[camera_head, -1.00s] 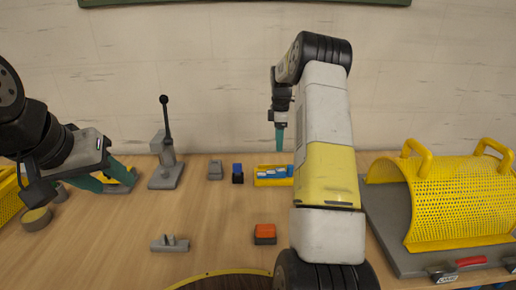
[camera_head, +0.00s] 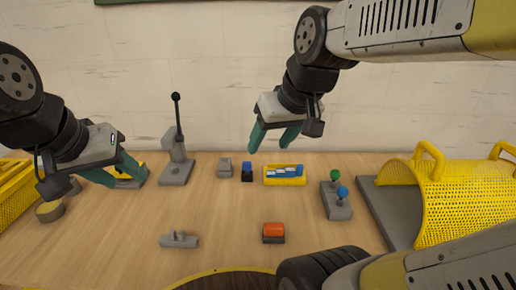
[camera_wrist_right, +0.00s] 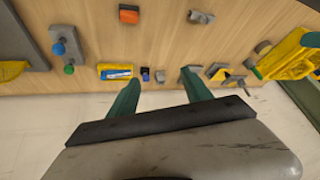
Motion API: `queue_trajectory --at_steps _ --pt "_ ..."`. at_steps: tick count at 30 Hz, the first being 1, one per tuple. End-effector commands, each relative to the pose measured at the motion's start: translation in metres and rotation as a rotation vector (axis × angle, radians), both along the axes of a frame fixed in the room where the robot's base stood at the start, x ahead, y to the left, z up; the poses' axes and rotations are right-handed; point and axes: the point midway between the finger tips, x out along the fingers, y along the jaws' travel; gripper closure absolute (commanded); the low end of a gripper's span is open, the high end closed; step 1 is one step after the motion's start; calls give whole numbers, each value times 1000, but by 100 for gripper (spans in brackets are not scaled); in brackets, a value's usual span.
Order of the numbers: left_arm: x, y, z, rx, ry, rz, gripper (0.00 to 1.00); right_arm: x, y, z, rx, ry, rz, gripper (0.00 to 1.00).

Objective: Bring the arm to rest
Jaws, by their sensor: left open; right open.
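My right gripper (camera_head: 272,138) is open and empty, held above the back of the table, in front of the wall. Its two green fingers also show apart in the right wrist view (camera_wrist_right: 160,92), with nothing between them. My right arm reaches in from the right and bends at the top of the head view. My left gripper (camera_head: 122,174) is open at the left, low over the table; its fingers partly cover a grey and yellow item (camera_head: 128,181). I cannot tell whether they touch it.
A yellow tray (camera_head: 285,181) with blue and white pieces, a block with green and blue knobs (camera_head: 338,205), a lever press (camera_head: 176,165), an orange-topped block (camera_head: 273,233) and a grey fixture (camera_head: 179,240) stand on the table. A yellow perforated guard (camera_head: 470,205) is at right. The middle is clear.

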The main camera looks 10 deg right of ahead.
Motion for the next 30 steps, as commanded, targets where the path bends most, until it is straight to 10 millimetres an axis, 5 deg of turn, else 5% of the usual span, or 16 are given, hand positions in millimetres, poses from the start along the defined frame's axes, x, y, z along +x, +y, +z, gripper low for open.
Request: queue_trajectory --at_steps 7,30 --pt "0 0 0 0 0 0 54 -31 9 -13 77 -22 -82 42" --pt "0 0 0 0 0 0 54 -32 9 -13 79 -21 -85 42"
